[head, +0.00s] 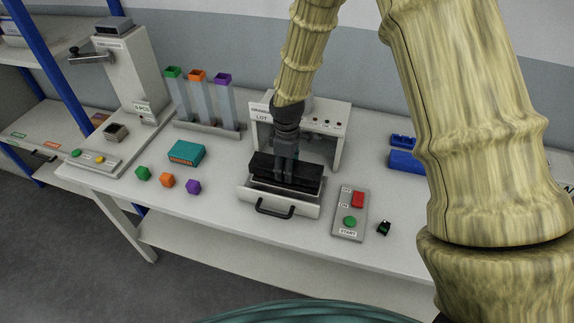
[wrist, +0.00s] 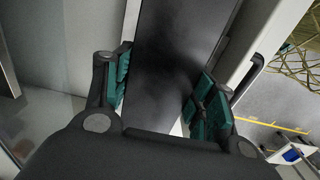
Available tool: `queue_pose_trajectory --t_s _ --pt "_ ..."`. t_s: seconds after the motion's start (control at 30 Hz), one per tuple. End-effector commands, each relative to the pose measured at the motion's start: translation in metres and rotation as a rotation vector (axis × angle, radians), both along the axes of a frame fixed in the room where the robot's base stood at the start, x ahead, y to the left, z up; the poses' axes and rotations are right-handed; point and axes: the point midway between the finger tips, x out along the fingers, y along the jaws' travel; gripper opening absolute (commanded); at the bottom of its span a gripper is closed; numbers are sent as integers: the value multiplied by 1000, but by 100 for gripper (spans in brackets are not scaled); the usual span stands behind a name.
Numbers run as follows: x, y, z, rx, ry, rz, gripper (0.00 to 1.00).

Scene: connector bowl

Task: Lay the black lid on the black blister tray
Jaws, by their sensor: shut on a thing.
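My gripper (head: 285,176) points down at the pulled-out drawer of the white press station. It is shut on the black lid (head: 262,165), a flat dark slab lying level across the drawer. In the wrist view, my gripper's green-padded fingers (wrist: 163,92) stand on either side of the lid (wrist: 172,50), which runs away from the camera between them. The black blister tray cannot be told apart; the lid appears to cover it. Whether the lid touches what is beneath is not clear.
The drawer (head: 290,209) has a dark handle in front, and the white press frame (head: 338,125) stands close behind. A button box (head: 350,212) is to the right, with a small black part (head: 384,228) beyond. A teal box (head: 186,153) and coloured pieces lie left.

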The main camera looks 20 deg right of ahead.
Motion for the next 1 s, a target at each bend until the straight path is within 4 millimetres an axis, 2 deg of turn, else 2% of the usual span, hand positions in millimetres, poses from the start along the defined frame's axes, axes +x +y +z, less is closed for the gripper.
queue_pose_trajectory --t_s 0.63,1.0 --pt "1 0 -31 0 2 1 32" --pt "1 0 -35 0 1 0 32"
